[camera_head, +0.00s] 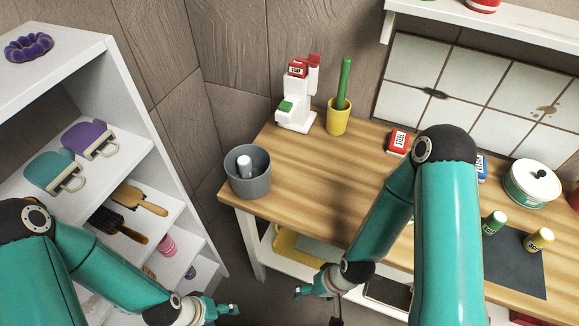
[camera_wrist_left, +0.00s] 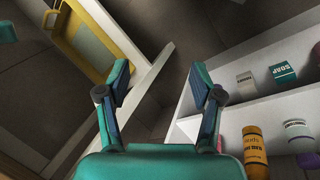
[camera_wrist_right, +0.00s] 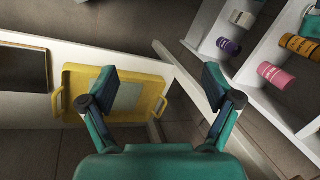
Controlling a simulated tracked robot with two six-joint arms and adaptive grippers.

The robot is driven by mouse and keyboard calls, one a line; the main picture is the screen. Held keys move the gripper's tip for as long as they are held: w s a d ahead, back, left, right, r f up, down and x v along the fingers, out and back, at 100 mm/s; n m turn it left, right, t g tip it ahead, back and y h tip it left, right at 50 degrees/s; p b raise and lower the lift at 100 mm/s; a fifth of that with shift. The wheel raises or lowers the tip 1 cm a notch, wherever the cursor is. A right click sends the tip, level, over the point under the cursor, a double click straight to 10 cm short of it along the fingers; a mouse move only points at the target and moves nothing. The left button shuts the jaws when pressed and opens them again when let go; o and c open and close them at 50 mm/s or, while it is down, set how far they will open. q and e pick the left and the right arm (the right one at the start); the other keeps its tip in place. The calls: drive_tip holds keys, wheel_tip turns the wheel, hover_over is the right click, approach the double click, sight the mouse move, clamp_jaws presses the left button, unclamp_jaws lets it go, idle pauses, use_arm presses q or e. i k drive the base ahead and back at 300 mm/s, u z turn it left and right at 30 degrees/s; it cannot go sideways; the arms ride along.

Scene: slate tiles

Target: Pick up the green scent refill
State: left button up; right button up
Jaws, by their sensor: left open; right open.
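A small green piece (camera_head: 286,107) sits low on the white dispenser (camera_head: 296,120) at the back left. The labels are too small to tell which green thing is the scent refill. My left gripper (camera_head: 232,308) is open and empty in front of the table, far from both; its fingers also show in the left wrist view (camera_wrist_left: 161,82). My right gripper (camera_head: 299,291) is open and empty at the table's front; its fingers show in the right wrist view (camera_wrist_right: 158,82).
A yellow canister (camera_head: 541,239) stands beside the green one. My right arm crosses the table and hides part of it. A grey bin (camera_head: 247,178), a yellow cup (camera_head: 338,120), a red box (camera_head: 398,142) and a white pot (camera_head: 532,183) stand on the table. White shelves (camera_head: 130,165) are left.

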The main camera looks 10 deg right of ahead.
sight(498, 218)
drive_tip(key=u, duration=1.3)
drive_tip(key=i, duration=0.15)
drive_tip(key=z, duration=3.25)
drive_tip(key=k, duration=0.55)
drive_tip(key=z, duration=0.25)
drive_tip(key=i, duration=0.5)
drive_tip(key=u, duration=0.25)
drive_tip(key=k, duration=0.5)
drive_tip(key=z, duration=0.15)
drive_tip(key=i, duration=0.4)
